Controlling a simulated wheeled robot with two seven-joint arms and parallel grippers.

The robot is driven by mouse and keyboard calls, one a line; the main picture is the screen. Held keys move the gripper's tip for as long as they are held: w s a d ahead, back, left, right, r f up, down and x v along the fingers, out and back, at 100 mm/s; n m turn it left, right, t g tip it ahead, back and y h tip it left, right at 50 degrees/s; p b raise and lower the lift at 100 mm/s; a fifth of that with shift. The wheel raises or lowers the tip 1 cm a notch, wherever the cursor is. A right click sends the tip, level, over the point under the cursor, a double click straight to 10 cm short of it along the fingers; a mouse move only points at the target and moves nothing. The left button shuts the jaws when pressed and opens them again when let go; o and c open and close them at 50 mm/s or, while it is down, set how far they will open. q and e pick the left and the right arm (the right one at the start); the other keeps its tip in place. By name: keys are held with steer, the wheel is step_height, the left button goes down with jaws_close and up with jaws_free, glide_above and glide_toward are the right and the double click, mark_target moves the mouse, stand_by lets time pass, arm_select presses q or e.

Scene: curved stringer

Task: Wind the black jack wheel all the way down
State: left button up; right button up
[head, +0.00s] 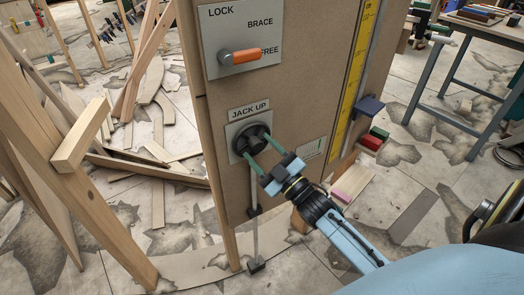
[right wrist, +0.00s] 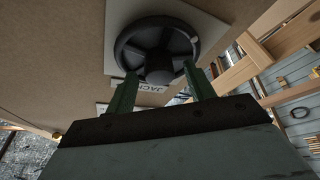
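The black jack wheel (head: 252,138) sits on a pale plate under a "JACK UP" label on the tan panel. In the right wrist view the wheel (right wrist: 157,50) shows its spokes, hub and a small knob at its upper right rim. My right gripper (head: 260,153) comes from the lower right. Its two green fingers are spread apart, with the tips at the near side of the wheel. In the right wrist view the fingers (right wrist: 160,70) stand either side of the wheel's lower part. I cannot tell whether they touch it. My left gripper is not in view.
An orange-handled lever (head: 246,56) on the LOCK/BRACE/FREE plate points right. A yellow scale (head: 355,65) runs down the panel's right side, with a dark blue block (head: 369,107) beside it. A thin rod stands below the wheel. Timber frames (head: 85,135) stand at left; a workbench stands at upper right.

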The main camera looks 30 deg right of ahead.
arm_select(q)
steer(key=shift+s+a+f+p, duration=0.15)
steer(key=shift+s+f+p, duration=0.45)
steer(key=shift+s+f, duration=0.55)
arm_select(e)
steer(key=v, duration=1.3)
steer(key=shift+s, duration=0.15)
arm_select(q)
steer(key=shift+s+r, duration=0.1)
arm_select(e)
steer(key=shift+f, duration=0.2)
